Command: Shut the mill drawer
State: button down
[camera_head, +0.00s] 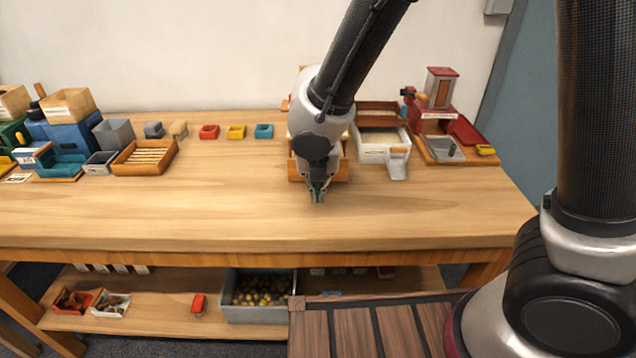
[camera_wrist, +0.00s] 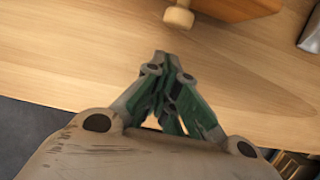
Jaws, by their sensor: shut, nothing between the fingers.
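A wooden drawer front (camera_wrist: 225,8) with a round pale knob (camera_wrist: 180,17) shows at the top of the wrist view. In the head view the wooden mill body and drawer (camera_head: 344,170) are mostly hidden behind my arm, so I cannot tell how far the drawer stands out. My gripper (camera_head: 317,194) is low over the tabletop, in front of the mill. In the wrist view its green-sided fingers (camera_wrist: 160,58) are together and empty, pointing toward the drawer, with a gap of bare wood between the fingertips and the knob.
The wooden table (camera_head: 230,215) is clear in front. Small coloured trays (camera_head: 236,131) and a slatted wooden tray (camera_head: 146,157) lie to the left.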

jog(key=shift+w, duration=1.05)
jog(key=w, duration=1.1)
jog(key=shift+d, duration=0.25)
jog(key=shift+w+r, duration=0.1)
jog(key=shift+r, duration=0.05)
